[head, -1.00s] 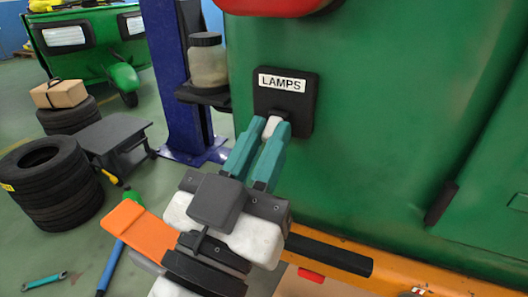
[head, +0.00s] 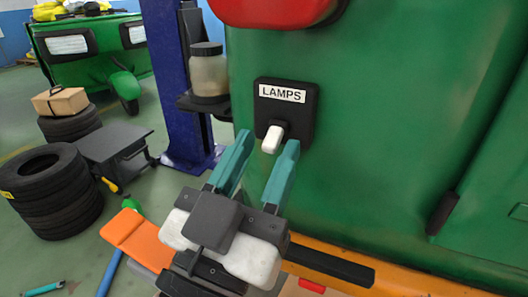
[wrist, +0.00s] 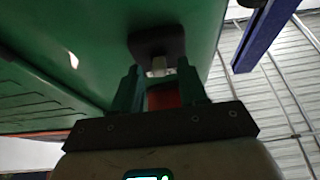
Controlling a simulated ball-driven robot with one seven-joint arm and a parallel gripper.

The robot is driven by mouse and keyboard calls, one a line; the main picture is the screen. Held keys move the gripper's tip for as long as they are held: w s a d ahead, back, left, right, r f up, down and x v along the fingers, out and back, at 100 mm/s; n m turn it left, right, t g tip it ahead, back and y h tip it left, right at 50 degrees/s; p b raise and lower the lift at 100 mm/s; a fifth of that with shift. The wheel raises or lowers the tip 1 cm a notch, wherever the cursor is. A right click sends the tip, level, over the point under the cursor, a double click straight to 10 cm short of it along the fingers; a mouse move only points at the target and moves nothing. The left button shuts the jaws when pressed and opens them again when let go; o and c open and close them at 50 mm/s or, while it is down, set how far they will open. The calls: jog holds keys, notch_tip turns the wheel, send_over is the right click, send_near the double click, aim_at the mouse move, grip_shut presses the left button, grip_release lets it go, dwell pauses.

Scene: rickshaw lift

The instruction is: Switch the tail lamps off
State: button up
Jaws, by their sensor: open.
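The black lamp switch box (head: 301,112) with a white LAMPS label is on the green rickshaw body (head: 400,110). Its white lever (head: 272,139) sticks out and points down toward the lower left. My gripper (head: 268,142) is open just below the box, its two teal fingers spread with the lever tip near the gap between them. I cannot tell whether a finger touches the lever. In the wrist view the box (wrist: 152,42) and the pale lever (wrist: 159,66) show beyond the open fingers. Part of a red tail lamp (head: 275,10) is above; whether it is lit is unclear.
A blue lift post (head: 170,80) with a jar (head: 208,72) on a bracket stands left of the switch. Stacked tyres (head: 50,190), a grey creeper seat (head: 115,150) and an orange-topped item (head: 135,238) are at left. An orange beam (head: 400,275) runs below.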

jog(key=v, duration=1)
jog(key=shift+s+f, duration=0.1)
